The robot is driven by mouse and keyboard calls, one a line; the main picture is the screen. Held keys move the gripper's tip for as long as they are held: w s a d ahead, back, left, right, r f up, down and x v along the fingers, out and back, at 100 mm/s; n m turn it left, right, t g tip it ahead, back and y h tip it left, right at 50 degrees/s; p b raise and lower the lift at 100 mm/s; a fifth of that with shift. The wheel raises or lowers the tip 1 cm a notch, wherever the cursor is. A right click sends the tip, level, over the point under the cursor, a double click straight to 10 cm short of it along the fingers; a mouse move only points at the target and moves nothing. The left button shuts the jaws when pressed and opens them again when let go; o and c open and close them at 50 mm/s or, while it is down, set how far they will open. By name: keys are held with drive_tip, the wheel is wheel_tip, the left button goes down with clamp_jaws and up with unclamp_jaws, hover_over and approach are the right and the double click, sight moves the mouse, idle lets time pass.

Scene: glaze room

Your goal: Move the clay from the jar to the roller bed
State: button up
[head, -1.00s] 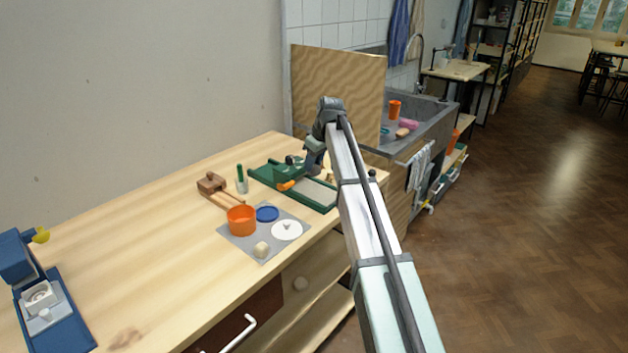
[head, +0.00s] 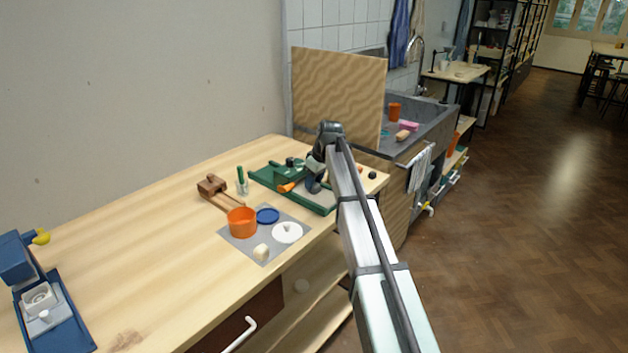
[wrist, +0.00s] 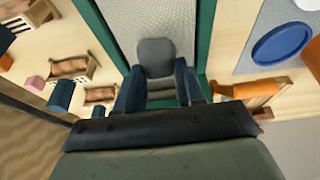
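The roller bed (head: 318,197) is a green-railed frame with a grey surface at the far end of the bench. Its grey textured surface also shows in the wrist view (wrist: 150,15). My gripper (head: 316,186) is low over this bed. In the wrist view my gripper (wrist: 157,70) has its two blue fingers on either side of a grey rounded lump of clay (wrist: 157,52), apparently touching both sides. Whether the clay touches the bed is unclear. The orange jar (head: 242,222) stands on a grey mat; its contents cannot be made out.
On the mat (head: 240,243) are a blue lid (head: 267,215), a white disc (head: 287,232) and a cream block (head: 261,252). A wooden tool (head: 212,185) and a green-handled tool (head: 241,181) stand behind. A blue device (head: 40,295) is far left. The bench between is clear.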

drive_tip(key=o, duration=0.4)
drive_tip(key=shift+r, duration=0.1)
drive_tip(key=v, duration=1.2)
